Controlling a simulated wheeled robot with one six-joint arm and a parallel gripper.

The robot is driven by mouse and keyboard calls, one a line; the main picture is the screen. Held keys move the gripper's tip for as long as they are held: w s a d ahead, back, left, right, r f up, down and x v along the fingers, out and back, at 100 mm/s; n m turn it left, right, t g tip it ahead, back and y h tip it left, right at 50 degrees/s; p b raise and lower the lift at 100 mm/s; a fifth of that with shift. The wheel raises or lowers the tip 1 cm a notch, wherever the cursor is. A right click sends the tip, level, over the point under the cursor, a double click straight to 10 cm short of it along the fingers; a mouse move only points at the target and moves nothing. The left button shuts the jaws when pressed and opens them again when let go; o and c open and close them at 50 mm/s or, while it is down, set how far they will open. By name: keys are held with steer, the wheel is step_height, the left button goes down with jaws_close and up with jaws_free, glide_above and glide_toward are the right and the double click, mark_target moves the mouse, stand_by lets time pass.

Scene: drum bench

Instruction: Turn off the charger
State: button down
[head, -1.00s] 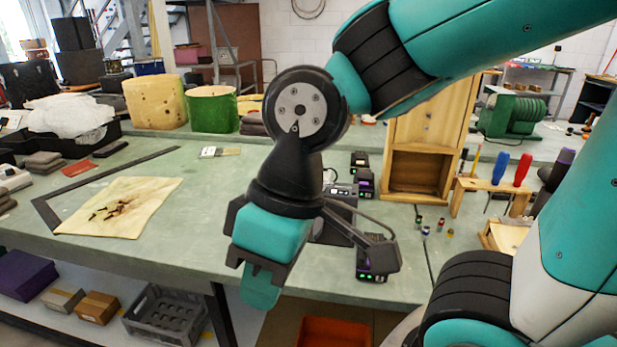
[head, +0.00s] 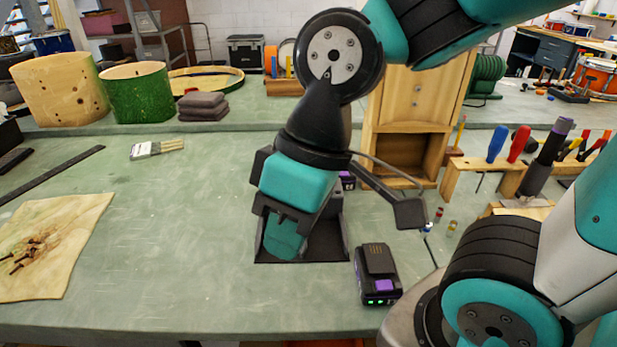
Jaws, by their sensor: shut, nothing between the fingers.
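I cannot pick out the charger for certain. A black block with a purple latch and a row of lit green lights (head: 377,275) stands on the bench near the front edge, right of my gripper. It looks like a battery pack. Another black and purple block (head: 347,180) shows partly behind my wrist; the rest of it is hidden. My gripper (head: 284,240) is shut and empty, with teal fingers pointing down. In the picture it lies over a flat black tray-like thing (head: 333,243), partly covering it. I cannot tell whether they touch.
A wooden cabinet (head: 418,95) stands behind my wrist. A wooden rack (head: 475,181) with screwdrivers is at right, with small coloured parts (head: 452,227) near it. A cloth with rusty bits (head: 60,225), a brush (head: 157,148) and drum shells (head: 137,92) are left. The bench between is clear.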

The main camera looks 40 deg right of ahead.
steer(key=w+d+r+m+h+p, duration=0.2)
steer(key=w+d+m+p, duration=0.35)
steer(key=w, duration=0.75)
steer(key=w+d+f+m+g+h, duration=0.1)
steer(key=w+d+f+m, duration=0.2)
steer(key=w+d+m, duration=0.5)
steer(key=w+d, duration=0.3)
steer(key=d, duration=0.2)
steer(key=shift+w+d+f+p, duration=0.2)
steer(key=shift+w+f+p, duration=0.05)
steer(key=shift+f+p, duration=0.15)
steer(key=f, duration=0.4)
steer(key=s+f+p, duration=0.1)
steer(key=f, duration=0.4)
steer(key=a+f+p, duration=0.1)
steer(key=f, duration=0.3)
steer(key=shift+s+a+f, duration=0.1)
steer(key=shift+s+f, duration=0.2)
steer(key=shift+f, duration=0.05)
